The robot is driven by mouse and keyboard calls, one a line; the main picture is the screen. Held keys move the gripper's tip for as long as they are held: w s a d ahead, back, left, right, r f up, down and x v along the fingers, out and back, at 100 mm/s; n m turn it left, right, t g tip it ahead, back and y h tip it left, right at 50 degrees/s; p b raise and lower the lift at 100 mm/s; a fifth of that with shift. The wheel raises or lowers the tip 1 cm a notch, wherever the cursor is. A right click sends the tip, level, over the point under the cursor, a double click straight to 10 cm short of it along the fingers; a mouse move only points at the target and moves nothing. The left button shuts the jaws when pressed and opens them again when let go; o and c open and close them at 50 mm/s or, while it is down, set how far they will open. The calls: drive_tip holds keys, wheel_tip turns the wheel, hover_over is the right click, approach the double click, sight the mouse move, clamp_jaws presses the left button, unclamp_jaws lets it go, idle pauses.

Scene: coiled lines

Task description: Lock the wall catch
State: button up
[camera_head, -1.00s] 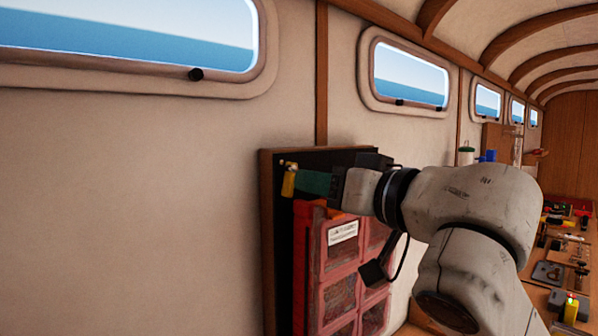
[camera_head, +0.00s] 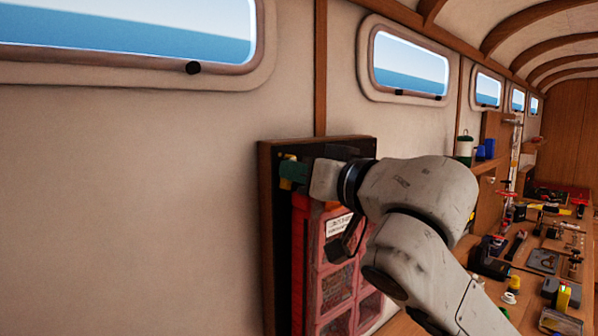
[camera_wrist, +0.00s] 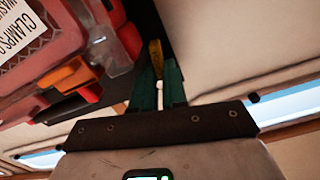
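The wall catch (camera_head: 285,183) is a small yellow piece at the upper left of a dark wall-mounted board (camera_head: 283,220). My gripper (camera_head: 292,171) has green fingers and is at the catch, partly covering it in the head view. In the wrist view the yellow catch (camera_wrist: 155,54) shows between the two green fingertips (camera_wrist: 157,70), with its near end reaching into the narrow gap. I cannot tell whether the fingers press on it. The exact angle of the catch is hard to see.
A red organizer with clear drawers (camera_head: 335,285) stands against the board, just below my gripper; its label and an orange part (camera_wrist: 68,75) show close in the wrist view. A cluttered bench (camera_head: 540,262) runs along the right.

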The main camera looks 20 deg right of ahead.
clamp_jaws()
drive_tip(key=shift+f+n+b, duration=0.15)
drive_tip(key=shift+n+b, duration=0.25)
drive_tip(key=shift+n, duration=0.3)
drive_tip(key=shift+d+n, duration=0.15)
drive_tip(key=shift+n, duration=0.55)
drive_tip(key=o, duration=0.5)
unclamp_jaws()
drive_tip(key=shift+o, duration=0.2)
